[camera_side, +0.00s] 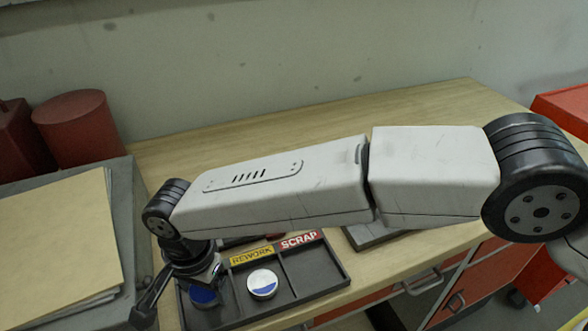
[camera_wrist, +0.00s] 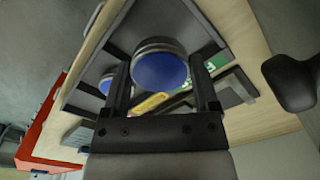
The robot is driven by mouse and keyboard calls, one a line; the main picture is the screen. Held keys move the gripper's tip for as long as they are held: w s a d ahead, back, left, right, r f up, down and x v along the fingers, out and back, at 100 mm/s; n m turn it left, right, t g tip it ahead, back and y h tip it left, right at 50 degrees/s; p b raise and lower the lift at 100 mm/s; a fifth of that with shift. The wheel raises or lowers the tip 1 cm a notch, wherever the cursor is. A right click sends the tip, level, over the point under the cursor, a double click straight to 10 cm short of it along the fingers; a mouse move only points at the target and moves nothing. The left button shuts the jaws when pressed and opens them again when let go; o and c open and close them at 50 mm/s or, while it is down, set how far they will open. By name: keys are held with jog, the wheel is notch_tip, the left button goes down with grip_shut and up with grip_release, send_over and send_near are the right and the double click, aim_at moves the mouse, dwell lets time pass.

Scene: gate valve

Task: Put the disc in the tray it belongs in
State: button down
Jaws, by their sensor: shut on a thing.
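A disc with a blue face and metal rim (camera_wrist: 160,71) is between the two fingers of my gripper (camera_wrist: 161,84), which is shut on it. In the side view, my gripper (camera_side: 184,288) is at the lower left, over the left compartment of a dark divided tray (camera_side: 322,285), and a blue disc face (camera_side: 203,296) shows beneath it. I cannot tell whether the disc touches the compartment floor. The middle compartment has a yellow REWORK label (camera_side: 251,256), and the right one a red SCRAP label (camera_side: 299,241). A green label (camera_wrist: 206,66) is partly visible in the wrist view.
A second disc, white and blue (camera_side: 262,283), lies in the REWORK compartment; the SCRAP compartment looks empty. A grey surface with papers (camera_side: 55,240) is left of the tray. The back right bench is clear.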

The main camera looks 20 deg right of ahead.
aim_at(206, 296)
jog(key=shift+w+f, duration=0.1)
jog(key=shift+f, duration=1.45)
jog(key=shift+f, duration=0.15)
grip_release()
notch_tip(206, 296, up, 12)
jog(key=shift+r, duration=0.15)
